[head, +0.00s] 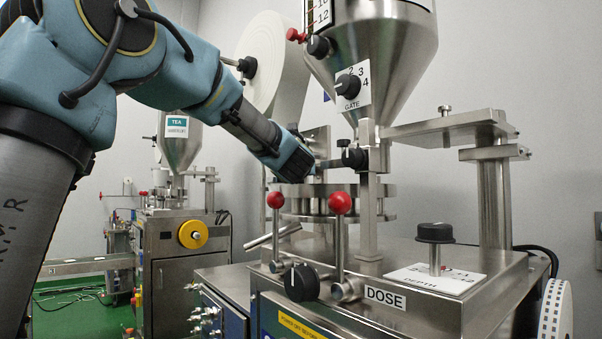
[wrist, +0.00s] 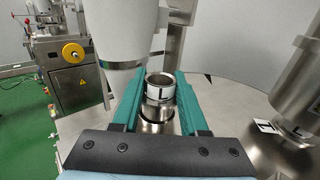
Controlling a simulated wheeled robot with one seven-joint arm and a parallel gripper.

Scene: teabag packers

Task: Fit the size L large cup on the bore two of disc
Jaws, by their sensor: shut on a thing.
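The size L large cup (wrist: 159,94) is a shiny metal sleeve with a white band marked with a black L. In the wrist view it sits between the two green fingers of my gripper (wrist: 160,78), which is shut on it. A shiny metal round part (wrist: 156,127) shows just below the cup; I cannot tell whether they touch. The fingertips and cup are hard to make out there, and bore two cannot be identified.
Two red-knobbed levers (head: 341,204) rise in front of the disc. A black depth knob (head: 435,233) is at the right. A white paper roll (head: 275,75) hangs behind.

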